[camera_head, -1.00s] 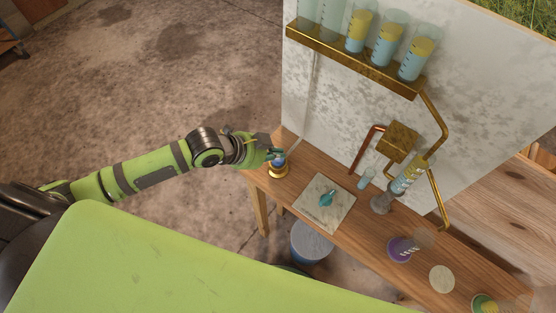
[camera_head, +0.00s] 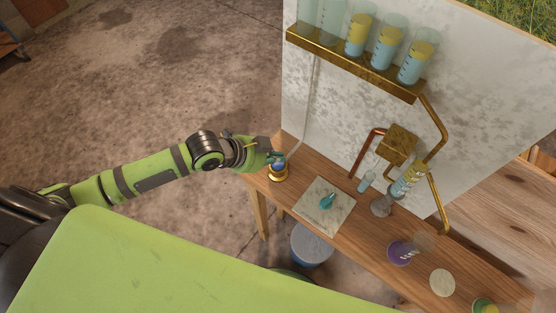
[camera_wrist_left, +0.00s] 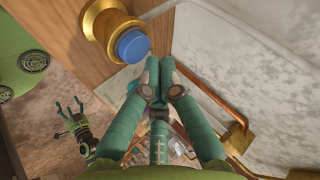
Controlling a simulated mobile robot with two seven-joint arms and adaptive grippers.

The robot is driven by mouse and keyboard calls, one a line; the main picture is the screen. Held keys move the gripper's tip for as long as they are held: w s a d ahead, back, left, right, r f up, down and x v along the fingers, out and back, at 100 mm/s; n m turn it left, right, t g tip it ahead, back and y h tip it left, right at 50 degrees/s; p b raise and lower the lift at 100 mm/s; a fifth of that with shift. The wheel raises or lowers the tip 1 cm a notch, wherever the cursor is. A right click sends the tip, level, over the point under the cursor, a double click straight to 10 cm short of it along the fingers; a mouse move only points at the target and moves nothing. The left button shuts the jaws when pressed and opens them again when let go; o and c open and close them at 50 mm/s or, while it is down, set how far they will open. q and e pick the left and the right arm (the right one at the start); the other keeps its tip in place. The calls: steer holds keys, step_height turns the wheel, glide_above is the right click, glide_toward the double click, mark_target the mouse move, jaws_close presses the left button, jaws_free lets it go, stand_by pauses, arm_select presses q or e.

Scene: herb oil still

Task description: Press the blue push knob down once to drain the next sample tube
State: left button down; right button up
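The blue push knob (camera_wrist_left: 131,45) sits in a round gold base (camera_wrist_left: 104,27) near the left end of the wooden bench. In the head view the knob (camera_head: 279,166) shows just under my left fingertips. My left gripper (camera_wrist_left: 163,68) has its teal fingers drawn together with nothing between them. Its tips are right beside the knob in the wrist view; I cannot tell whether they touch it. My right gripper (camera_wrist_left: 74,113) shows small in the left wrist view with its fingers spread, away from the knob. Several sample tubes (camera_head: 388,42) stand on the brass rack (camera_head: 355,66); the two leftmost look clear, the others hold yellow over blue liquid.
A pale mat (camera_head: 310,208) with a teal piece (camera_head: 327,201) lies beside the knob. A small vial (camera_head: 367,181), a tilted glass vessel (camera_head: 405,183) and brass pipes (camera_head: 438,126) stand further right. A whitish panel (camera_head: 340,120) rises behind the bench. A bucket (camera_head: 311,244) stands below.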

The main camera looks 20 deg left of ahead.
mark_target(276, 164)
arm_select(q)
steer(key=shift+f, duration=0.15)
steer(key=shift+f, duration=0.3)
steer(key=shift+f+b, duration=0.4)
stand_by(1.1)
steer(key=shift+r+p, duration=0.8)
steer(key=shift+p, duration=0.1)
step_height(276, 164, up, 5)
steer(key=p, duration=0.5)
steer(key=shift+r, duration=0.15)
